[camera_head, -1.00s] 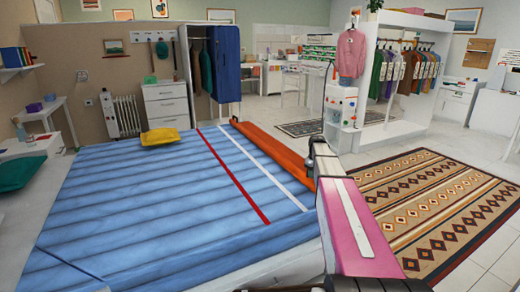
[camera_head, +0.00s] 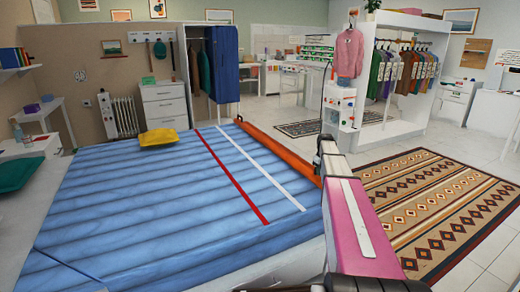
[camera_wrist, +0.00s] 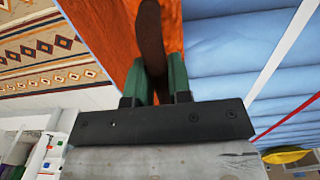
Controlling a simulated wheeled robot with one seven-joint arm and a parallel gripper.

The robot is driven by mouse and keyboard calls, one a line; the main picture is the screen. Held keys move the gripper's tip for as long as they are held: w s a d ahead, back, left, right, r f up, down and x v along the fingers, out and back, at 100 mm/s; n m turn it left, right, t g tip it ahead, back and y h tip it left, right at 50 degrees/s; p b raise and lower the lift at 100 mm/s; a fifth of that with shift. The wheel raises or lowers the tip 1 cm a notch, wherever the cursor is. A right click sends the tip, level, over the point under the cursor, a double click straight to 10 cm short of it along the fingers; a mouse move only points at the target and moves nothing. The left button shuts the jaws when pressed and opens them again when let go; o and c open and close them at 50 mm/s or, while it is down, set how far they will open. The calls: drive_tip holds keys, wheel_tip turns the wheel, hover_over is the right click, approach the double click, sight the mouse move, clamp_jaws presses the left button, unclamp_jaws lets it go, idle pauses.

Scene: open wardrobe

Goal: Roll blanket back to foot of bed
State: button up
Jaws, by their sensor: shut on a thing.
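The orange blanket (camera_head: 278,148) lies as a narrow strip along the right edge of the blue bed (camera_head: 170,205), beyond the white line (camera_head: 262,168) and the red line (camera_head: 230,177). In the wrist view the orange cloth (camera_wrist: 108,38) lies behind my gripper (camera_wrist: 153,78). Its green fingers are shut on a dark brown, strap-like piece (camera_wrist: 151,30) that stands up against the orange cloth. Whether this piece is part of the blanket I cannot tell. In the head view my arm reaches to the strip's near end and hides the fingers.
A patterned rug (camera_head: 440,205) covers the floor right of the bed. A white clothes rack (camera_head: 405,110) stands at the back right, an open wardrobe (camera_head: 208,70) behind the bed. The blue bed top is otherwise clear.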

drive_tip(key=shift+w+d, duration=0.1)
drive_tip(key=shift+w+d, duration=0.35)
drive_tip(key=shift+d, duration=0.45)
drive_tip(key=shift+w+d, duration=0.3)
drive_tip(key=shift+d, duration=0.5)
drive_tip(key=shift+w+d, duration=0.35)
drive_tip(key=shift+d, duration=0.45)
drive_tip(key=o, duration=1)
wheel_tip(320, 180, up, 8)
